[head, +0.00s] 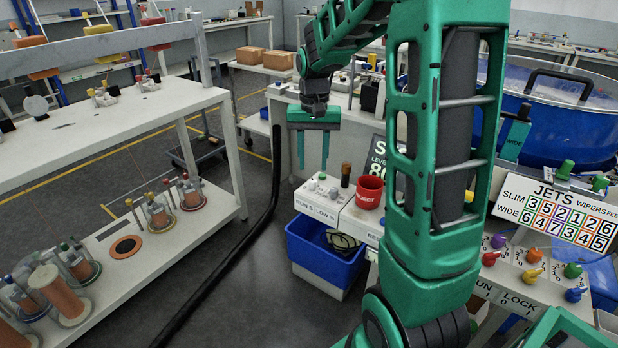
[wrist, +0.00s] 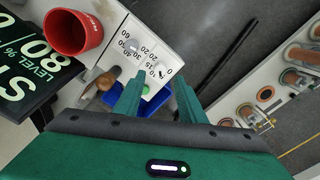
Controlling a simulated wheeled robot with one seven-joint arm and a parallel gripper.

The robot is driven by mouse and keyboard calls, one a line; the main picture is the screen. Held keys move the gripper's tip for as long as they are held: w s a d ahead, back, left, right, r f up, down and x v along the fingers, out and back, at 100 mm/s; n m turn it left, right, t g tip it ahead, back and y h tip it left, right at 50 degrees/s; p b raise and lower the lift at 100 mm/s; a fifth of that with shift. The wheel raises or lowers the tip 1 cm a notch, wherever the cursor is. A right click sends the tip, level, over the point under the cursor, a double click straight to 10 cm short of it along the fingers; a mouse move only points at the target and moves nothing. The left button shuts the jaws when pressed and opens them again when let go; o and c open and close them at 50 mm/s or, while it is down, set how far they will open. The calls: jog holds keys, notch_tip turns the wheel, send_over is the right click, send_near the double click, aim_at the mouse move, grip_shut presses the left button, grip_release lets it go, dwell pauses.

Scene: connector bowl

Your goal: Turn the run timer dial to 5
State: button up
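A white control panel (head: 318,199) with a "RUN S" label on its front stands below my gripper. It also shows in the wrist view (wrist: 107,57). A small green knob (wrist: 146,90) sits by a printed scale there, just beyond and between my fingertips. A grey-white knob (wrist: 132,46) sits by another scale with numbers up to 60. Which mark the green knob points to is too small to tell. My gripper (head: 313,168) is open and empty, pointing down above the panel. Its fingers (wrist: 158,84) are apart and show clear of the knobs.
A red cup (head: 369,191) and a brown-topped lever (head: 346,174) stand right of the knobs. A blue bin (head: 325,252) is under the panel's front. A dark sign (wrist: 32,62) stands behind the cup. Another panel with coloured knobs (head: 530,272) is at right.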

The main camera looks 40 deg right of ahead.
aim_at(313, 180)
jog(key=shift+f, duration=2.8)
grip_shut()
